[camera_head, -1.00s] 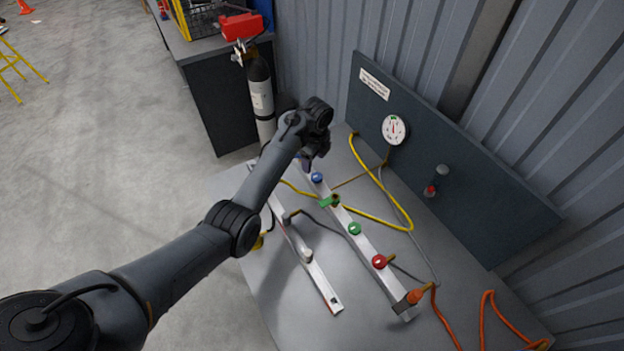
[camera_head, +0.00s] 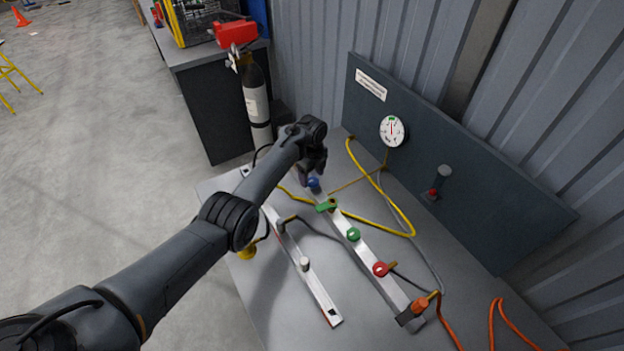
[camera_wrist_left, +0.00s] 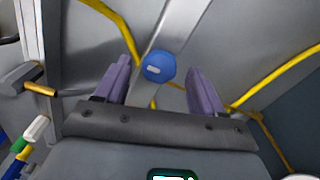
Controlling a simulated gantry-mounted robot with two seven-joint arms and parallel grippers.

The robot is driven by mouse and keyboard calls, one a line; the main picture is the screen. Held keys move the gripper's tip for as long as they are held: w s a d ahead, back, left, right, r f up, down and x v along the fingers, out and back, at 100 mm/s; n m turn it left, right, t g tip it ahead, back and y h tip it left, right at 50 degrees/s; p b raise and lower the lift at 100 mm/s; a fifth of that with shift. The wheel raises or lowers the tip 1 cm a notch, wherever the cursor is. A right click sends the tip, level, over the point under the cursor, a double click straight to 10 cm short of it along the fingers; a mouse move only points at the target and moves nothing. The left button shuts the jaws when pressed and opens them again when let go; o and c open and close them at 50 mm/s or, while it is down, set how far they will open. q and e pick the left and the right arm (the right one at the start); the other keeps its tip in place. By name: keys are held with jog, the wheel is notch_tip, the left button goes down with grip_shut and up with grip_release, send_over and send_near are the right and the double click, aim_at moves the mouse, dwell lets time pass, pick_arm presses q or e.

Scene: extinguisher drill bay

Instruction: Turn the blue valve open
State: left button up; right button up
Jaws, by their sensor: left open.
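The blue valve (camera_head: 314,184) is a round knob at the far end of the silver manifold bar (camera_head: 371,263) on the grey table. In the left wrist view the blue valve (camera_wrist_left: 158,67) shows a short pale mark on its face. My left gripper (camera_head: 309,176) is open just above the knob. In the left wrist view its two purple fingers (camera_wrist_left: 160,78) stand on either side of the knob, with a gap at each side. I cannot tell how far above it the tips are. My right gripper is not in view.
Yellow hose (camera_head: 385,197) curves right of the bar. A gauge panel (camera_head: 372,143) stands behind; a cylinder (camera_head: 257,104) stands beyond the arm.

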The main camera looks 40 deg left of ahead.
pick_arm(q)
jog(key=shift+f, duration=0.7)
jog(key=c, duration=1.1)
jog(key=shift+o, duration=0.2)
